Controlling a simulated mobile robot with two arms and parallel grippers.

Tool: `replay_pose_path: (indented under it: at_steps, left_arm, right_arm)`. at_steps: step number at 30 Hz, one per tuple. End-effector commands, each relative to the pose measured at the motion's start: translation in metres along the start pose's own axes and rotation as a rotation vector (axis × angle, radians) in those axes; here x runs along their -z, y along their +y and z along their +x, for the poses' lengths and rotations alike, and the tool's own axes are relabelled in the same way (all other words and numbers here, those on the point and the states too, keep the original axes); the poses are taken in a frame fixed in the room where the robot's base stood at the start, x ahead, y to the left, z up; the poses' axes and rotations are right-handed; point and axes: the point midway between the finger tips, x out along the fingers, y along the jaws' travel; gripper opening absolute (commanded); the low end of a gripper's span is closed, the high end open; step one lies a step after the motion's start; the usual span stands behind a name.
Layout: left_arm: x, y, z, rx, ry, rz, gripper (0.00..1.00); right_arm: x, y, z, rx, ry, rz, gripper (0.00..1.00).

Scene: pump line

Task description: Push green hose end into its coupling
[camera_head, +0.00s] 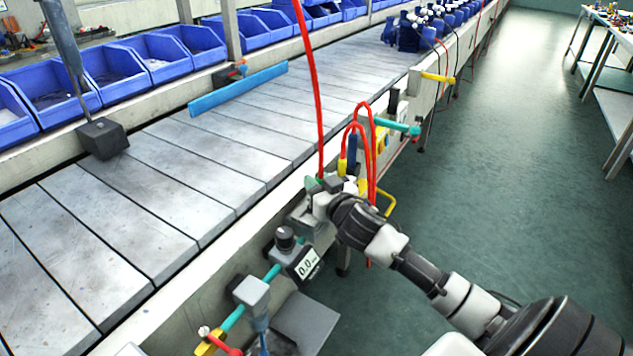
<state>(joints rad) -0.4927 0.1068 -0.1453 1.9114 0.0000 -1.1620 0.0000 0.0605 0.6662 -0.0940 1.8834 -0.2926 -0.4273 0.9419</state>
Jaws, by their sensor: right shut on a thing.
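My right gripper (318,190) is at the side rail of the line, with its arm coming in from the lower right. It is shut at the lower end of a long red hose (311,80) that hangs from above. A small green piece, seemingly the green hose end (311,182), shows at the jaws, mostly hidden by them. I cannot make out the coupling for it; the gripper covers that part of the rail. My left gripper is not in view.
A gauge box (300,262) with a display sits below left of the gripper. Red hose loops (360,125) and a teal-ended fitting (400,127) are close behind it. A dark block (103,138) on a rod stands over the slatted conveyor (180,200). Blue bins (115,77) line the back.

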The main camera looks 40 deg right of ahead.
Motion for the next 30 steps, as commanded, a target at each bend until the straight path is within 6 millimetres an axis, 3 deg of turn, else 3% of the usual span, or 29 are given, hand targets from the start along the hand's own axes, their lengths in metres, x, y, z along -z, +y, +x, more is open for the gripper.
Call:
replay_pose_path:
  at_steps: [30]
  left_arm:
    - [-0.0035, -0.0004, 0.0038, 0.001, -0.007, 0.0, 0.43]
  right_arm:
    - [-0.0049, 0.0, 0.0, 0.0, 0.0, 0.0, 0.0]
